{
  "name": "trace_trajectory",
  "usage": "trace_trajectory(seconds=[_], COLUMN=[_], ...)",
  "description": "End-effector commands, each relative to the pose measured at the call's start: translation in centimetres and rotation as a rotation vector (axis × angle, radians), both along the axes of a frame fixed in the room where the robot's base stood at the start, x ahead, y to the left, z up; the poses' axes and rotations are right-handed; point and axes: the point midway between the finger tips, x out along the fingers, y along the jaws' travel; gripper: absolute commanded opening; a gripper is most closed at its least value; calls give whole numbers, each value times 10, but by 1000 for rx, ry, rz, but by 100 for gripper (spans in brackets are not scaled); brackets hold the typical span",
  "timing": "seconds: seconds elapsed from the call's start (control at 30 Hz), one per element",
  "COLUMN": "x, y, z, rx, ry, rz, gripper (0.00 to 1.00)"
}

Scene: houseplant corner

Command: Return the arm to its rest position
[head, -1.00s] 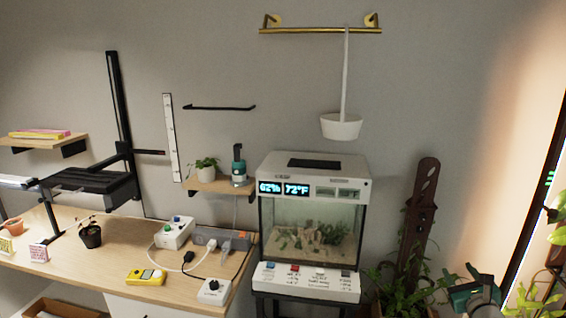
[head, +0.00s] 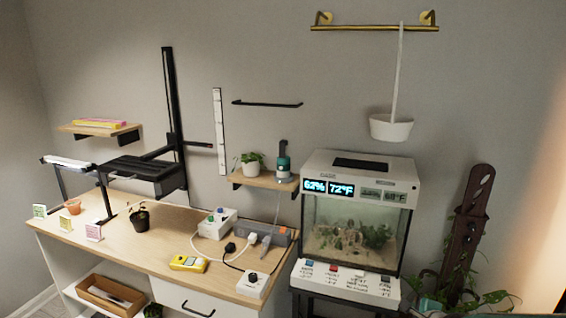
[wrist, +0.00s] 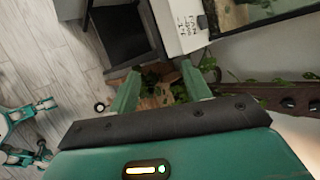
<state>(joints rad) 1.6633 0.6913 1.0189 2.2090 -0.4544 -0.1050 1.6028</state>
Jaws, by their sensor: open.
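My gripper (wrist: 160,92) shows in the wrist view with its two green fingers spread apart and nothing between them. It hangs in front of the terrarium stand, whose dark shelf (wrist: 124,35) and white control panel (wrist: 178,22) lie beyond the fingers. Leaves and a brownish patch show behind the fingertips, partly hidden by the fingers. In the head view, only a small teal piece at the bottom edge, right of the terrarium, may be part of my arm; the gripper itself cannot be made out there.
The glass terrarium (head: 352,235) stands right of the wooden desk (head: 150,262). A dark plant pole (head: 468,225) with trailing leaves stands to its right. A white pot (head: 391,129) hangs from a brass rail (head: 372,28).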

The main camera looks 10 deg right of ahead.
Motion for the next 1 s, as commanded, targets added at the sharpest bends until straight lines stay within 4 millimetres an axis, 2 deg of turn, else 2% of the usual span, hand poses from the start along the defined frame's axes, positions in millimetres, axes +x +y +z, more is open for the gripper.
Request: trace_trajectory(seconds=[0.03, 0.17, 0.37, 0.57, 0.7, 0.87, 1.0], x=[0, -8, -24, -41, -56, -78, -103], y=[19, 52, 93, 132, 162, 199, 233], z=[-4, -7, 13, 55, 91, 133, 167], rx=[-71, -239, -486, -710, -849, -985, -1085], ry=[71, 229, 419, 542, 588, 595, 558], rz=[81, 269, 535, 769, 920, 1085, 1233], gripper=[48, 48, 48, 48, 48, 48, 48])
